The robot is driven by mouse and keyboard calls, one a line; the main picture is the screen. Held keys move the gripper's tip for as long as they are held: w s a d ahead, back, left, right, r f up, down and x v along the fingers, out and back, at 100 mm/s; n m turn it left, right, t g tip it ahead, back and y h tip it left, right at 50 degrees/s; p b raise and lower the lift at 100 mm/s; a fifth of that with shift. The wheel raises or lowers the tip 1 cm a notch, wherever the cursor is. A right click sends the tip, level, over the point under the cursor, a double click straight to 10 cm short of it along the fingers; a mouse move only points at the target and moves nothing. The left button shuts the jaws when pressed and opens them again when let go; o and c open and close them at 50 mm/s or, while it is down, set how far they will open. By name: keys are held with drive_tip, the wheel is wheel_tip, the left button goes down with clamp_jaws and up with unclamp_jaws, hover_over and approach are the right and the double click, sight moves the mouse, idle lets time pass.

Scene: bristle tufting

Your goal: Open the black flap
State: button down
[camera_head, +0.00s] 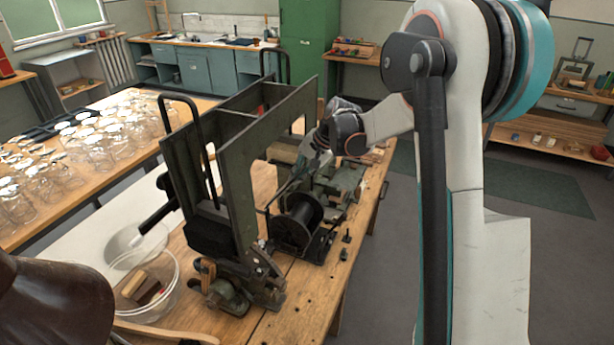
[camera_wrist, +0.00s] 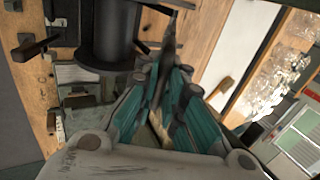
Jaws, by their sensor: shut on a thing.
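My gripper (camera_head: 298,176) reaches in from the right among the parts of a dark green metal machine (camera_head: 240,150) on the wooden bench. In the wrist view its teal-sided fingers (camera_wrist: 168,62) come together on a dark thin piece (camera_wrist: 170,28) beyond the tips. This piece may be part of the black flap, but I cannot tell; the contact is small and partly hidden by the fingers. A black spool (camera_head: 298,222) sits just below the gripper, and the wrist view shows it at the upper left (camera_wrist: 108,35).
A glass bowl (camera_head: 146,288) with wooden blocks stands at the front left of the bench. Glass jars (camera_head: 90,135) crowd the left table. Tall machine plates and black looped handles rise left of my gripper. Open floor (camera_head: 400,260) lies right of the bench.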

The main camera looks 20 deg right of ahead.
drive_tip(key=shift+w+a+r+p, duration=0.35)
drive_tip(key=shift+w+a+r, duration=0.45)
drive_tip(key=shift+w+a, duration=0.15)
drive_tip(key=c, duration=1.7)
unclamp_jaws()
drive_tip(key=shift+d, duration=0.1)
drive_tip(key=v, duration=1.2)
